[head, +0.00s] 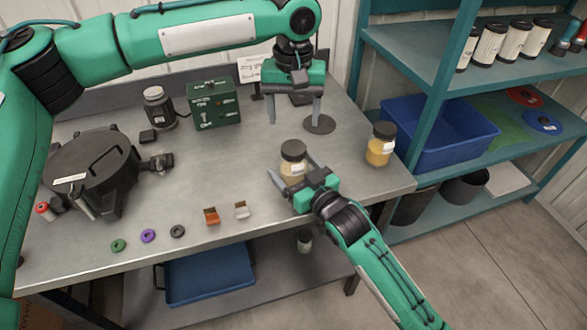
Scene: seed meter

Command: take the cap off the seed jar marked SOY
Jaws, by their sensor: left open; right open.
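A jar (292,173) with pale tan contents and a dark cap (293,150) stands upright on the bench. A second jar (380,152) with yellow contents and a dark cap (384,130) stands near the right edge. I cannot read either label, so I cannot tell which is SOY. My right gripper (291,164) is open, its fingers on either side of the tan jar; I cannot tell whether they touch it. My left gripper (294,122) is open and empty, pointing down behind and above the tan jar.
A dark disc (319,124) lies behind the tan jar. A green box (214,104), a dark canister (158,106) and a black round housing (90,165) stand at left. Small rings and two small blocks lie along the front edge. Shelves with a blue bin (440,130) stand right.

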